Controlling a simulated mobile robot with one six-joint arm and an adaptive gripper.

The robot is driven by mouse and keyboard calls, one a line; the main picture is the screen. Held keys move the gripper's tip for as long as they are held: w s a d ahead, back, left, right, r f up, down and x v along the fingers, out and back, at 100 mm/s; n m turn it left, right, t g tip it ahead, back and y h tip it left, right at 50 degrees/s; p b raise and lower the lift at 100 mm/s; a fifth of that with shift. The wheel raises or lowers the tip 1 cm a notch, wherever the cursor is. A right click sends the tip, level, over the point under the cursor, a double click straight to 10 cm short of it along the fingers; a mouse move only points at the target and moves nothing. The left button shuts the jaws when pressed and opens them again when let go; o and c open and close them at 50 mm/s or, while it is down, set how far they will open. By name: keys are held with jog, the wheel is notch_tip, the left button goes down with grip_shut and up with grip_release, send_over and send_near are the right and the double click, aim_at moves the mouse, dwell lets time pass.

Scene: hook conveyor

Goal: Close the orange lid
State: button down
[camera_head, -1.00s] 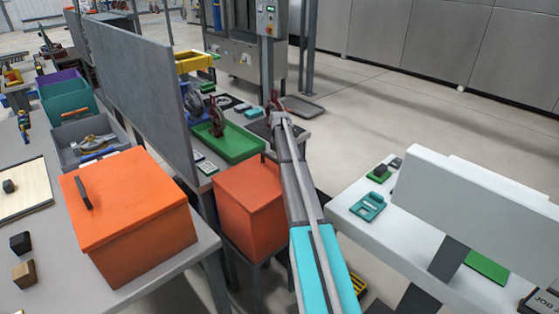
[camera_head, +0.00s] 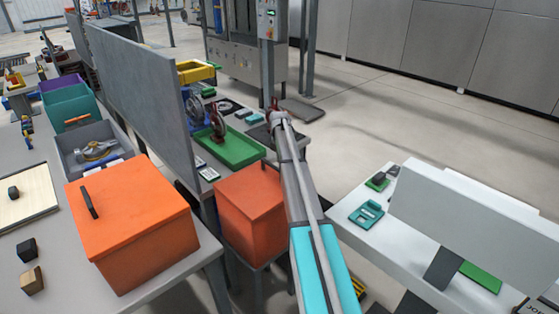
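An orange box (camera_head: 145,250) stands on the left table. Its orange lid (camera_head: 130,205) lies flat on top and looks shut, with a dark handle (camera_head: 89,203) near its left edge. A second orange box (camera_head: 250,222) stands lower, in the middle, beside my arm. Its top (camera_head: 248,188) also looks shut, though my arm hides its right side. My arm reaches away past this second box. My gripper (camera_head: 274,108) is small and far off, beyond both boxes and apart from them. Its fingers are too small to read.
A grey upright panel (camera_head: 140,85) stands behind the left box. A green tray (camera_head: 236,150) holding a dark reddish part lies beyond the middle box. A grey bin (camera_head: 68,160) is on the left table. A white table (camera_head: 350,228) stands at the right. Open floor lies beyond.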

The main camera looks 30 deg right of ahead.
jog(key=w+d+r+p, duration=0.1)
jog(key=d+r+p, duration=0.5)
jog(key=d+r, duration=0.1)
jog(key=shift+w+r+p, duration=0.15)
jog(key=shift+w+p, duration=0.2)
jog(key=shift+w, duration=0.05)
dwell(0.6)
jog(key=s+a+m, duration=0.5)
jog(key=s+a, duration=0.3)
jog(key=a, duration=0.4)
jog(key=s+a+m, duration=0.5)
jog(key=s+a, duration=0.3)
jog(key=a, duration=0.4)
jog(key=s+a+m, duration=0.5)
jog(key=s+a, duration=0.3)
jog(key=s, duration=0.3)
jog(key=s+a+m, duration=0.6)
jog(key=s+a, duration=0.1)
jog(key=s, duration=0.3)
jog(key=shift+s+a, duration=0.4)
jog(key=shift+r, duration=0.1)
notch_tip(320, 180, up, 12)
jog(key=p, duration=1.2)
jog(key=shift+s+f, duration=0.1)
jog(key=shift+f, duration=0.1)
